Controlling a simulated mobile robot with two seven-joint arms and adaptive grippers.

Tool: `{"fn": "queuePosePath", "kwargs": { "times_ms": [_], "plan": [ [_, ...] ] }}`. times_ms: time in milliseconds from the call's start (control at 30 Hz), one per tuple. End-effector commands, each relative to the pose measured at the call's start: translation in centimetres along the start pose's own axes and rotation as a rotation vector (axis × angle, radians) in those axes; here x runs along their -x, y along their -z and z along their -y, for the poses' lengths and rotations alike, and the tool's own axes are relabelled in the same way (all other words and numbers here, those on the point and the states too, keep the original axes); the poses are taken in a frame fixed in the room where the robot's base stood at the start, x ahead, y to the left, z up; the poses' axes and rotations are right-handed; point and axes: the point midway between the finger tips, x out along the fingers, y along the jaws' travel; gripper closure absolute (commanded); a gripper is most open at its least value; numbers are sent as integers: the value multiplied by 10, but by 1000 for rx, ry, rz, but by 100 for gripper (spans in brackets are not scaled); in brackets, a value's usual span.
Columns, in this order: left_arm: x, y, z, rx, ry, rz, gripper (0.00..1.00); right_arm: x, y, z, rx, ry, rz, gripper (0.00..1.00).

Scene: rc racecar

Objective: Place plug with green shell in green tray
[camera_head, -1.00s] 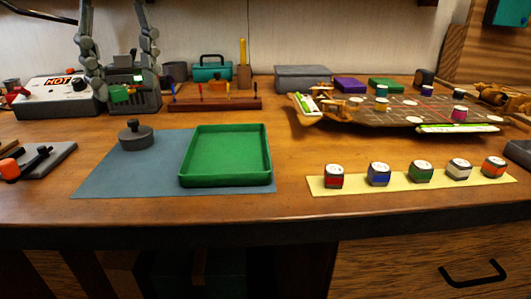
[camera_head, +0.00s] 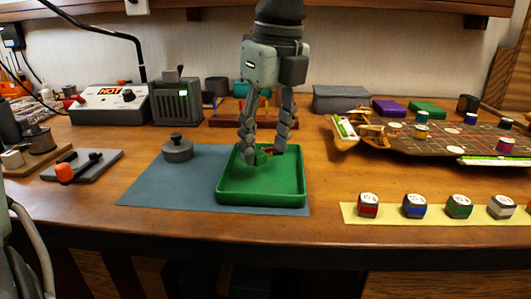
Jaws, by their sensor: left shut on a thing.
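The green tray (camera_head: 296,197) is a shallow open box on a blue-grey mat in the middle of the table. My left gripper (camera_head: 263,156) hangs down from above over the back part of the tray. Its fingers are shut on the plug with green shell (camera_head: 262,158), a small green piece with an orange-red bit beside it. The fingers hide part of the plug. Whether it touches the tray floor I cannot tell. My right gripper is not in view.
A dark round weight with a knob (camera_head: 177,149) stands on the mat (camera_head: 150,190) left of the tray. A grey device (camera_head: 177,103) and a white box marked HOT (camera_head: 110,103) stand behind. Striped jars (camera_head: 414,206) line a yellow strip at front right.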

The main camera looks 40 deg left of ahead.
Motion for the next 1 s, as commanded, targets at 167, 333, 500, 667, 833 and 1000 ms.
{"fn": "queuePosePath", "kwargs": {
  "times_ms": [167,333,500,667,833,1000],
  "plan": [
    [-24,4,-1,0,-1,-3,65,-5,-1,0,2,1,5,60],
    [-27,4,-1,1,1,-1,65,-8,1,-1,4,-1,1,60],
    [-28,4,-1,1,0,-1,65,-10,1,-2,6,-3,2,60],
    [-29,4,-1,1,0,-1,65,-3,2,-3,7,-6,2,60],
    [-30,4,-1,1,0,0,65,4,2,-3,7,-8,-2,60],
    [-30,4,-1,1,0,-1,31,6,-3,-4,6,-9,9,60]
  ]
}}
